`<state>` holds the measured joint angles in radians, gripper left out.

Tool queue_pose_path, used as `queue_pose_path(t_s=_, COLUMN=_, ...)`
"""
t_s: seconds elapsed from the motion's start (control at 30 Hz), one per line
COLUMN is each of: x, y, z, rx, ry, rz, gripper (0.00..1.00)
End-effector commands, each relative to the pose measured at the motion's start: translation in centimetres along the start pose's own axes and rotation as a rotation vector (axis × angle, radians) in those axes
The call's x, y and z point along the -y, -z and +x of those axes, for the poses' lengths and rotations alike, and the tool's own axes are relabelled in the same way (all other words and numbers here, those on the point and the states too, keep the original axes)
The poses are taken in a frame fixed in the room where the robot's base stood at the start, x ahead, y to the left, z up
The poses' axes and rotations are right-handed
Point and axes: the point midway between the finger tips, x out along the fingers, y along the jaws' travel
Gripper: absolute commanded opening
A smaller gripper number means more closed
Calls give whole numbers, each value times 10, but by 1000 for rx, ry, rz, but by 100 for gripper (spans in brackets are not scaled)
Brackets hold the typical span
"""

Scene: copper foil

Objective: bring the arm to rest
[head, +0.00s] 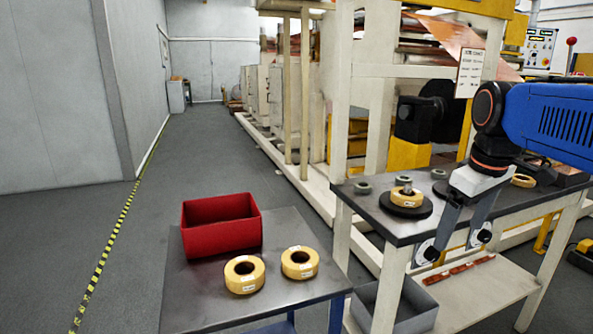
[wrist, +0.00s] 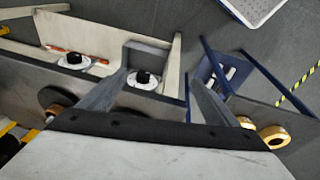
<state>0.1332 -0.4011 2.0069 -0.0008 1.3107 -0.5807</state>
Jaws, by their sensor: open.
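My gripper (head: 456,244) hangs from the blue arm at the right of the head view, pointing down by the front edge of the dark-topped bench (head: 400,228). Its two grey fingers are spread apart with nothing between them. In the wrist view the gripper (wrist: 158,80) also shows open and empty, with bench parts and floor beyond the fingers. The fingers partly overlap the white round fittings on the bench's front in the head view. I cannot tell whether they touch anything.
A small table (head: 195,290) holds a red bin (head: 222,222) and two yellow rolls, at left (head: 244,274) and right (head: 299,262). Another yellow roll (head: 407,197) sits on a black disc on the bench. A grey box (head: 395,305) is underneath. The left aisle floor is clear.

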Motion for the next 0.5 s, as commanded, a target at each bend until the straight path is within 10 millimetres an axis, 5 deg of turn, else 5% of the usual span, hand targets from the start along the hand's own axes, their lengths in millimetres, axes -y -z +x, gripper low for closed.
queue_pose_path(t_s=0.5, x=105, y=-110, z=102, rx=-159, ry=-21, rz=365, gripper=84)
